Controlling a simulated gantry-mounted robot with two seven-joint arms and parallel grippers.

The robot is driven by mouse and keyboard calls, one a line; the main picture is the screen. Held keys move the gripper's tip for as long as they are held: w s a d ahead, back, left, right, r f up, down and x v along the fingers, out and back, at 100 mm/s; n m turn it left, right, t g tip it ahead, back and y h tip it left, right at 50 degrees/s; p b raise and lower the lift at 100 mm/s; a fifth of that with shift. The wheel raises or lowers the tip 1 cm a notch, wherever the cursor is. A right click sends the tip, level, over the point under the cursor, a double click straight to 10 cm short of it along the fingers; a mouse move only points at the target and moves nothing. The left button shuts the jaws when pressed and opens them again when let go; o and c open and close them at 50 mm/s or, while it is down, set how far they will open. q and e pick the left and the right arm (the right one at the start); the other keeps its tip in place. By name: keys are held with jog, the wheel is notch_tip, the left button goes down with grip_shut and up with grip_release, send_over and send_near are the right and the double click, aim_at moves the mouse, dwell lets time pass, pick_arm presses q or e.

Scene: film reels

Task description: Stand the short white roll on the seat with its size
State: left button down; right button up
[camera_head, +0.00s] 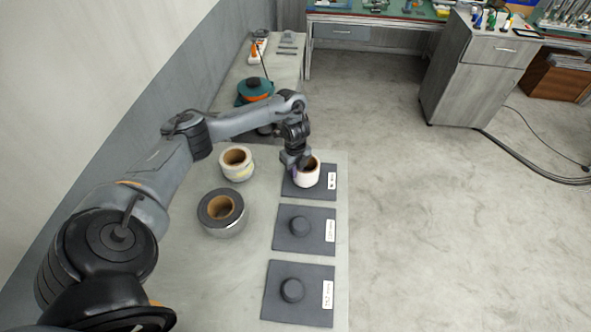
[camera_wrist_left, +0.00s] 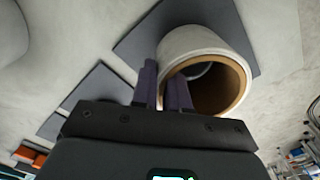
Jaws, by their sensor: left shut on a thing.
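A short white roll (camera_head: 307,174) with a brown core is at the farthest dark square seat (camera_head: 291,191), which has a white label at its right edge. My left gripper (camera_head: 296,165) is shut on the roll's left wall. In the left wrist view the gripper (camera_wrist_left: 163,92) has one finger outside the white roll (camera_wrist_left: 190,42) and one inside its core. The seat (camera_wrist_left: 145,38) shows behind the roll there. Whether the roll touches the seat is hard to tell. My right gripper is out of view.
Two more seats with round pegs, a middle one (camera_head: 318,239) and a near one (camera_head: 316,312), line the table's right side. A cream roll (camera_head: 237,165) and a grey roll (camera_head: 209,222) stand left of them. A green and orange object (camera_head: 254,88) is at the back.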

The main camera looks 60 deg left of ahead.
pick_arm(q)
jog(key=shift+a+f, duration=0.1)
dwell(1.0)
jog(key=shift+p, duration=0.5)
dwell(0.3)
jog(key=shift+f+b, duration=0.35)
jog(key=shift+f, duration=0.2)
dwell(0.5)
jog(key=c, duration=1.4)
grip_release()
jog(key=shift+r, duration=0.1)
notch_tip(320, 180, up, 6)
jog(key=p, duration=0.6)
notch_tip(320, 180, up, 5)
jog(key=p, duration=0.5)
